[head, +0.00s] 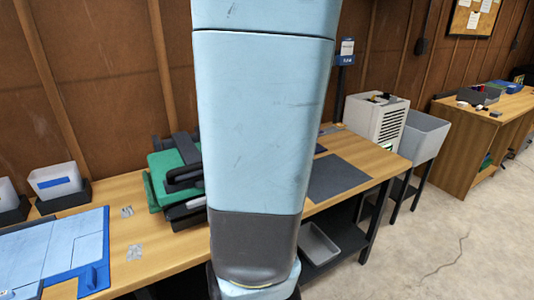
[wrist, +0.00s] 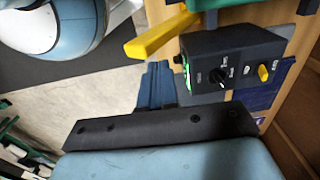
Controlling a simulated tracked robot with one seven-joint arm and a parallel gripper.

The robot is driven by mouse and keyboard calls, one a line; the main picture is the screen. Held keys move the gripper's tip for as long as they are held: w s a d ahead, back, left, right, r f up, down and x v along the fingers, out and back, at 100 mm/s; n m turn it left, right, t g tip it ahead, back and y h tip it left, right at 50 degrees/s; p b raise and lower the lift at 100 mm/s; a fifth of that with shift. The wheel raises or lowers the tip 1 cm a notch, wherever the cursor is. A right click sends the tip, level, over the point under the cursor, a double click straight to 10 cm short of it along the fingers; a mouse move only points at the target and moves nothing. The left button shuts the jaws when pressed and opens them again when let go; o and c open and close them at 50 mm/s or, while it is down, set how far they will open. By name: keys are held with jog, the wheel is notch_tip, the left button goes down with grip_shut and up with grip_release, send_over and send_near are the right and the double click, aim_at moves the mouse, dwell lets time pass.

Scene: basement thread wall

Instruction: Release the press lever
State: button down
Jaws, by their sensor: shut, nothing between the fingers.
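In the wrist view the yellow lever (wrist: 160,38) sticks out to the left from beside a black control box (wrist: 232,62). The box has a knob, a small yellow switch and a green light. A green part of the press (wrist: 210,4) shows above it. My gripper (wrist: 157,66) has blue fingers, shut and empty, just below the lever in the picture; I cannot tell whether they touch it. In the head view the green and black press (head: 172,178) stands on the bench, partly hidden behind my arm; the lever and gripper are hidden there.
The wooden bench (head: 150,235) holds a blue tray (head: 95,282) and white bins (head: 55,180) at left, and a dark mat (head: 342,178) at right. A white cabinet (head: 375,122) and a grey bin (head: 425,133) stand beyond.

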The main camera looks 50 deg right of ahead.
notch_tip(320, 180, up, 6)
jog(key=shift+s+a+r, duration=0.2)
jog(key=shift+s+a, duration=0.2)
jog(key=shift+w+a, duration=0.1)
dwell(0.4)
jog(key=w+a+n+t, duration=0.1)
jog(key=a+n+t, duration=0.1)
jog(key=a+n, duration=0.9)
jog(key=w+a+n+t, duration=0.2)
jog(key=a+n, duration=0.9)
jog(key=a, duration=0.7)
jog(key=shift+w+r+t, duration=0.25)
jog(key=shift+r+t, duration=0.05)
jog(key=shift+t, duration=0.3)
jog(key=shift+d, duration=0.1)
jog(key=c, duration=1.8)
grip_release()
